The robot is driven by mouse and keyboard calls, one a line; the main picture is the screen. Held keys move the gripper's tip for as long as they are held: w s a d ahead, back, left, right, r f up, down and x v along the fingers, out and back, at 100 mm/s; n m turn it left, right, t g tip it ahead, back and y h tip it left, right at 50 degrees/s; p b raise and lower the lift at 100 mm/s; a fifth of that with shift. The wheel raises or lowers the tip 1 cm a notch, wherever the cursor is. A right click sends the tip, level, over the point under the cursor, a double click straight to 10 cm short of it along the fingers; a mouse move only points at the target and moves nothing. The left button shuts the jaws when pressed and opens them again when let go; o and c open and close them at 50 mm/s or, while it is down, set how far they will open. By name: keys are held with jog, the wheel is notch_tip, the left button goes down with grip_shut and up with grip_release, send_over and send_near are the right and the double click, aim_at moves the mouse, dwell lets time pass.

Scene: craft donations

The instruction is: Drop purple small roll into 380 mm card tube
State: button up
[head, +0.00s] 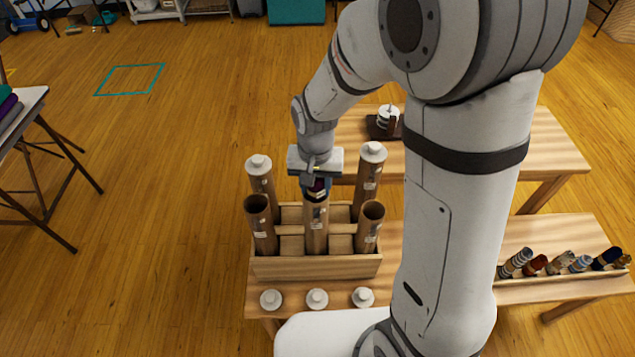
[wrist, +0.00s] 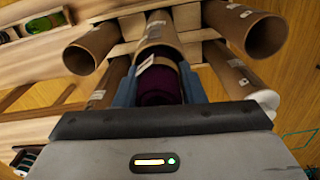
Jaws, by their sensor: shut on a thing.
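My gripper (head: 316,184) is shut on the purple small roll (wrist: 160,86), a dark purple cylinder, at the top of the middle card tube (head: 316,235). In the wrist view the roll lies between the blue fingers, lined up with the mouth of this tube (wrist: 158,29). I cannot tell whether the roll's end is inside the mouth. The brown tube stands upright in a wooden rack (head: 315,267). Its label is too small to read, so I cannot confirm its length.
Open tubes stand at the rack's front left (head: 261,224) and front right (head: 369,228). White-capped tubes stand at back left (head: 262,178) and back right (head: 368,178). Three white caps (head: 317,298) lie before the rack. Several coloured rolls (head: 536,265) lie in a tray at right.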

jog(key=o, duration=1)
jog(key=shift+o, duration=0.2)
notch_tip(320, 180, up, 8)
jog(key=shift+f, duration=0.1)
